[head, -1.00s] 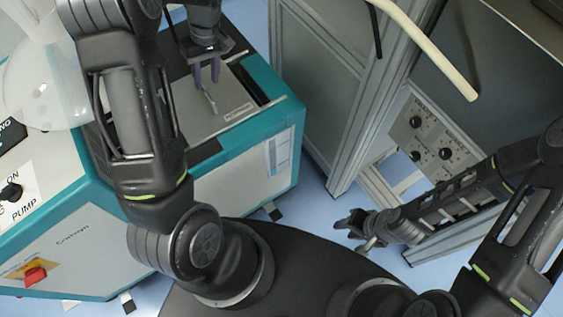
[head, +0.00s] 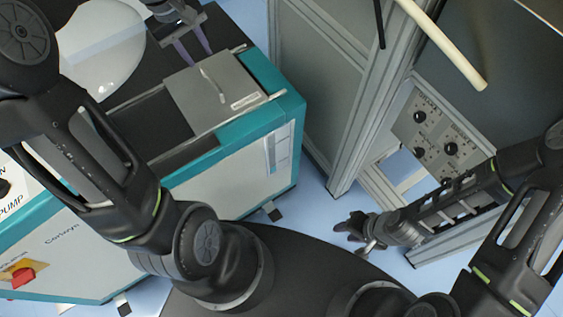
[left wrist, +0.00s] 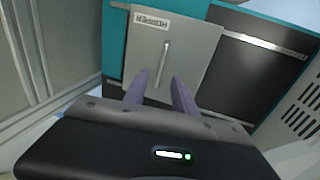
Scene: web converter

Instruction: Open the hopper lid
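The hopper lid (head: 204,97) is a grey sliding plate with a slim upright handle (head: 213,86) and a small label, set in the top of the teal and white machine (head: 240,170). It also shows in the left wrist view (left wrist: 186,60), with the label reading HOPPER. A dark opening (head: 152,122) shows left of the lid, between the rails. My left gripper (head: 196,58) is open at the far side of the lid, with its fingers apart from the handle. In the left wrist view the fingers (left wrist: 160,88) stand below the handle (left wrist: 161,64), empty. My right gripper (head: 358,232) hangs low near the cabinet; its fingers are small and unclear.
A translucent white vessel (head: 105,50) stands on the machine at the left. A grey framed cabinet (head: 330,90) with a knob panel (head: 435,130) stands at the right. Blue floor (head: 315,205) lies between.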

